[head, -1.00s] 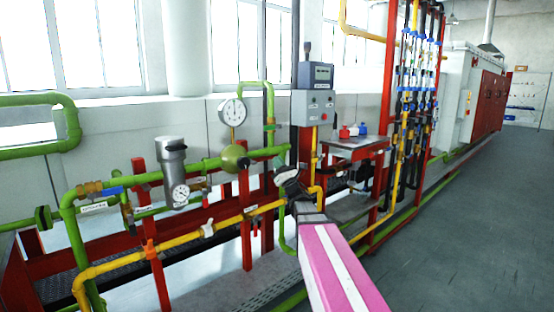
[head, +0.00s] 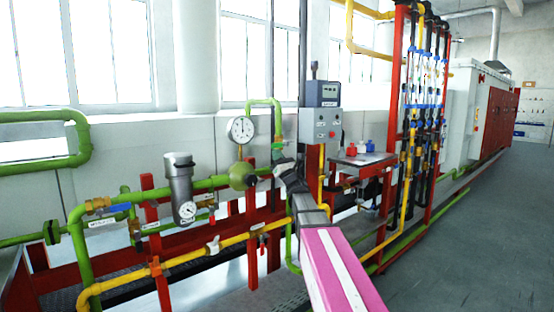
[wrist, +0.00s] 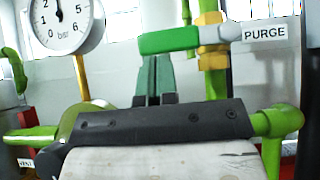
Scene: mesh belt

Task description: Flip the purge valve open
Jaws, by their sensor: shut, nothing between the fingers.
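The purge valve shows in the wrist view as a green lever (wrist: 170,40) lying roughly level, with a brass body (wrist: 211,38) on a vertical green pipe. A white PURGE label (wrist: 265,32) is to its right. My gripper (wrist: 154,62) is shut and empty, its greenish fingers upright with their tips just under the lever's left part. I cannot tell whether they touch it. In the head view my gripper (head: 278,156) is at the pipework, right of the round gauge, and the valve is too small and partly covered to make out.
A pressure gauge (wrist: 62,22) stands close at left in the wrist view. In the head view, a grey meter box (head: 320,125) is right of my gripper. A green ball-shaped fitting (head: 242,176) and grey filter (head: 180,188) are left. Open floor (head: 470,235) lies right.

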